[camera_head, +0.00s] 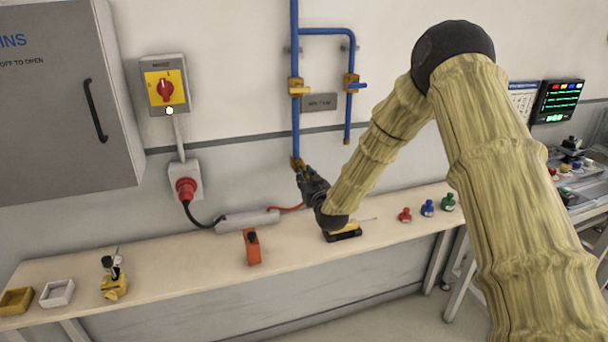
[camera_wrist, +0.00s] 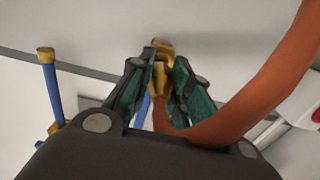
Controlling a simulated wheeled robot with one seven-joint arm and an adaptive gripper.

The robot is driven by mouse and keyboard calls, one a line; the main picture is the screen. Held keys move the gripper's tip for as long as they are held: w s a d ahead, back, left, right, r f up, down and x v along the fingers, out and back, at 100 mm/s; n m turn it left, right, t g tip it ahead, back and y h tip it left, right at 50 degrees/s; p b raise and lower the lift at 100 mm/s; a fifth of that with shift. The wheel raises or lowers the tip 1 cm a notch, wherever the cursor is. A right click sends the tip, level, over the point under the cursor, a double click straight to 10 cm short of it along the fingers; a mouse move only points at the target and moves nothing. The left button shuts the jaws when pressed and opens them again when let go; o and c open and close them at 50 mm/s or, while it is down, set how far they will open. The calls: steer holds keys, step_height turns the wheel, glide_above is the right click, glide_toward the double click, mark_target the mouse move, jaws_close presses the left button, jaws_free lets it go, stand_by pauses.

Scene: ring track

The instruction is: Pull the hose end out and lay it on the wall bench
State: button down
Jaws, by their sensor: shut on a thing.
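My gripper (camera_head: 303,172) is at the lower end of the left blue pipe (camera_head: 295,120), above the bench. In the wrist view my gripper (camera_wrist: 158,85) has its green-padded fingers shut on the hose end (camera_wrist: 160,76), a brass-coloured piece largely hidden between them. The orange hose (camera_wrist: 235,115) curves from the jaws to the upper right; a short length of the hose (camera_head: 290,208) shows in the head view. A brass fitting (camera_head: 296,163) ends the pipe beside the fingertips. I cannot tell whether the hose end still touches it. The wall bench (camera_head: 180,258) is a long pale top below.
On the bench are an orange device (camera_head: 252,247), a yellow-and-black item (camera_head: 343,232) under my wrist, small coloured bottles (camera_head: 428,208), a grey power strip (camera_head: 247,220) and two trays (camera_head: 57,293). Bare room lies between the orange device and the yellow stand (camera_head: 113,284).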

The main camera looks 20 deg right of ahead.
mark_target(308, 180)
steer(key=shift+s+d, duration=0.1)
steer(key=shift+s, duration=1.1)
steer(key=shift+s, duration=0.2)
steer(key=shift+s, duration=0.75)
